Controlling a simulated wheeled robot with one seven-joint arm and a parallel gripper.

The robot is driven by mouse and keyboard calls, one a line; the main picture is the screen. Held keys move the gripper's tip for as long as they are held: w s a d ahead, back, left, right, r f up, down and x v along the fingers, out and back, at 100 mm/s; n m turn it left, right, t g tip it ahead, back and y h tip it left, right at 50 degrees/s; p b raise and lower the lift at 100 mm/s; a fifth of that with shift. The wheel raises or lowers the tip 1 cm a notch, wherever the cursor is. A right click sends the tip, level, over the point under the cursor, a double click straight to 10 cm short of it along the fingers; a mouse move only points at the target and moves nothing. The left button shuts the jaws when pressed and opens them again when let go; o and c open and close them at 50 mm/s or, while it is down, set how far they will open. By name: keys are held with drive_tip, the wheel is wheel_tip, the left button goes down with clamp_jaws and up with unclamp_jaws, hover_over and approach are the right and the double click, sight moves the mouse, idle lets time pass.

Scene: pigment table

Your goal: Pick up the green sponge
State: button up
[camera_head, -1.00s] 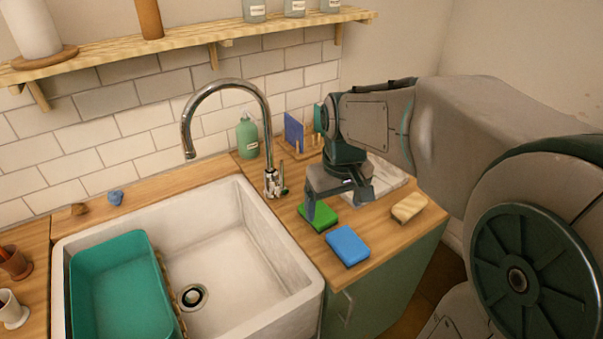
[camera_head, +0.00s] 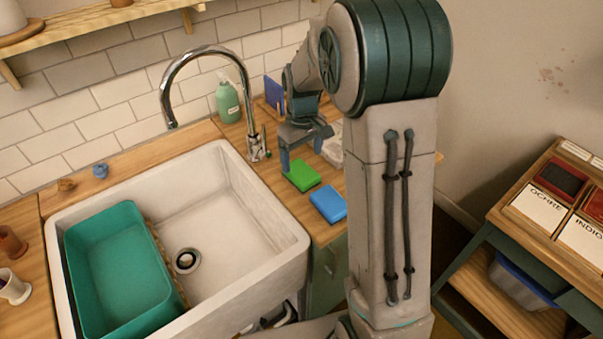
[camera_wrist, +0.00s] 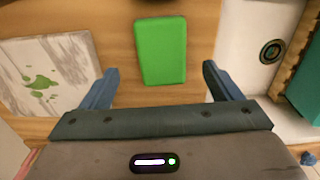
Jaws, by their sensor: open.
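My gripper (camera_head: 302,156) hangs above the counter just behind the sponge, fingers pointing down. In the wrist view my gripper (camera_wrist: 160,75) is open, with its fingers wide apart and nothing between them.
A blue sponge (camera_head: 328,204) lies close to the green one, nearer the counter's front. The sink (camera_head: 215,205) holds a teal tub (camera_head: 115,265). A tap (camera_head: 255,140) and a green bottle (camera_head: 228,101) stand behind. A green-stained pale board (camera_wrist: 45,75) lies beside the sponge.

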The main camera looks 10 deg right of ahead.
sight(301, 171)
drive_tip(key=shift+a+f+p, duration=0.15)
drive_tip(key=shift+f+p, duration=0.5)
drive_tip(key=shift+f, duration=2.4)
drive_tip(key=c, duration=1.1)
